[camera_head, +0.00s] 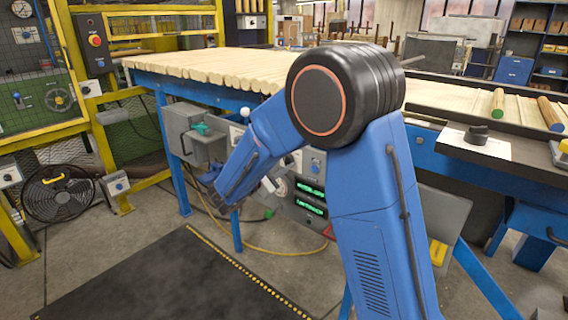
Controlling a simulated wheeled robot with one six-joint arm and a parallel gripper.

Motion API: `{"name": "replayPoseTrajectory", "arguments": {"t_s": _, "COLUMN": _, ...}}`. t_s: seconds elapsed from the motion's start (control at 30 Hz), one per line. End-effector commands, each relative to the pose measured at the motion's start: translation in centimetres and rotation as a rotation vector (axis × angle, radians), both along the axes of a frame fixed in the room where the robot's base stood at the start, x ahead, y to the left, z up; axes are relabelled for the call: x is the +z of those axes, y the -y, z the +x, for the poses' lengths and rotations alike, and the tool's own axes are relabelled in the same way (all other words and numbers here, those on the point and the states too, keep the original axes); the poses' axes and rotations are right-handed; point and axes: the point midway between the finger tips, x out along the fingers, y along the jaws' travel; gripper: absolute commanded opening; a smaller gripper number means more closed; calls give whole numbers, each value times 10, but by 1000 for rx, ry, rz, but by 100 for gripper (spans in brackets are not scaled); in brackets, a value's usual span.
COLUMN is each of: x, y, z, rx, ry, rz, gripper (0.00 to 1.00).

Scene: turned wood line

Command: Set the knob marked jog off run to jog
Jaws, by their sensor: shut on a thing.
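My blue arm reaches down and left to a grey control panel (312,163) under the front of the workbench. My gripper (211,178) shows only as a small dark part at the end of the arm, close to the panel's left side. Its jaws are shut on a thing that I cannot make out. The forearm hides part of the panel. I cannot read the marking jog off run on any knob here, and cannot tell where the task's knob points. Green lit displays (311,197) and small dials show on the panel's right part.
A grey box (190,135) with a teal knob (202,129) juts out left of the arm. Wooden slats (205,67) lie along the bench top. A yellow frame (110,150) and a black fan (58,193) stand left. A dark mat (170,285) covers the open floor.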

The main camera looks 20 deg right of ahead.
Motion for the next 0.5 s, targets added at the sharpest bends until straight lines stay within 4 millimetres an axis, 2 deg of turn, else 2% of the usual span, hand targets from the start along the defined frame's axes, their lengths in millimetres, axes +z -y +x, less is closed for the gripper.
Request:
{"name": "replayPoseTrajectory", "arguments": {"t_s": 0.27, "x": 0, "y": 0, "z": 0, "rx": -1, "ry": -84, "rz": -61, "gripper": 5}}
{"name": "replayPoseTrajectory", "arguments": {"t_s": 0.5, "x": 0, "y": 0, "z": 0, "rx": -1, "ry": -237, "rz": -172, "gripper": 5}}
